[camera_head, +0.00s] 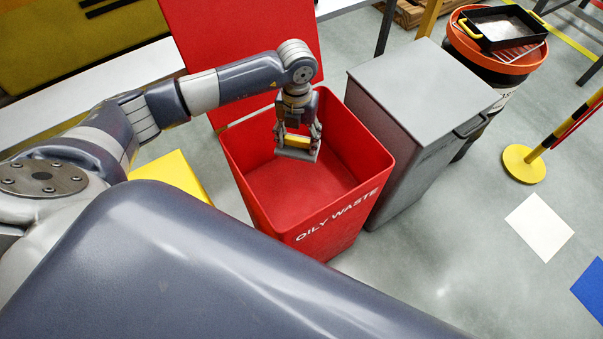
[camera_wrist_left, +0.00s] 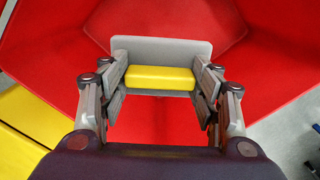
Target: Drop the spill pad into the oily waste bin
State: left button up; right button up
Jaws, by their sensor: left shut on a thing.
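The red oily waste bin (camera_head: 335,215) stands open, with its red lid (camera_head: 235,45) raised behind it and white lettering on its front. My left gripper (camera_head: 297,138) is over the bin's opening, pointing down. It is shut on the spill pad (camera_head: 295,154), a flat grey plate with a yellow block on it. In the left wrist view the fingers (camera_wrist_left: 160,88) grip the yellow block from both sides, and the grey pad (camera_wrist_left: 140,46) shows behind it. Red bin walls (camera_wrist_left: 270,60) surround the pad there. My right gripper is not in view.
A grey lidded bin (camera_head: 425,75) stands close to the right of the red bin. A yellow box (camera_head: 172,175) is at its left. Farther right are an orange-topped drum (camera_head: 510,55) carrying a black tray (camera_head: 500,25), and a post on a yellow base (camera_head: 524,164).

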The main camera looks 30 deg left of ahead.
pick_arm(q)
jog(key=o, duration=1.1)
jog(key=shift+r, duration=0.1)
notch_tip(320, 180, up, 12)
jog(key=shift+f, duration=0.1)
jog(key=shift+s, duration=0.1)
